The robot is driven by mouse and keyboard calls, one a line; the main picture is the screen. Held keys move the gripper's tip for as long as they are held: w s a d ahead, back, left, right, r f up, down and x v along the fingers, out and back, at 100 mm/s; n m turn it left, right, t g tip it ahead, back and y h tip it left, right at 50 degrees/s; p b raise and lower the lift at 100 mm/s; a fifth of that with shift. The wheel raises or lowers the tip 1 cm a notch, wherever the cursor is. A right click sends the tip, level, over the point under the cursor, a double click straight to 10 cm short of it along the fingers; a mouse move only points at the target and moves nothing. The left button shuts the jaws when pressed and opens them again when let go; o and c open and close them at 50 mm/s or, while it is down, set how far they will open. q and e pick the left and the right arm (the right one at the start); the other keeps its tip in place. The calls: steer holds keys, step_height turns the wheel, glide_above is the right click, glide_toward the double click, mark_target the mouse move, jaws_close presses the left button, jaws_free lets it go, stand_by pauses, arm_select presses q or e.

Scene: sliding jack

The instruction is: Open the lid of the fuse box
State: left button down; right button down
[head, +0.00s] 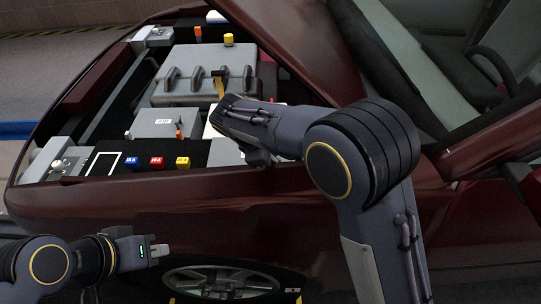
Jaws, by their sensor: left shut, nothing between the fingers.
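My left gripper (160,250) is at the lower left, outside the car and below the fender. Its short fingers are shut and empty, well apart from the engine bay.
A labelled grey box (166,123) and a large grey engine cover (205,75) lie behind. The red fender (150,205) borders the bay.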

steer(key=shift+a, duration=0.3)
steer(key=shift+a+r+p, duration=0.15)
steer(key=shift+r+p, duration=0.05)
steer(key=shift+p, duration=0.15)
steer(key=shift+w+r, duration=0.1)
steer(key=shift+w+r+p, duration=0.25)
steer(key=shift+r+p, duration=0.45)
steer(key=shift+p, duration=0.25)
steer(key=w+r+p, duration=0.4)
steer(key=w+p, duration=0.1)
steer(key=p, duration=0.2)
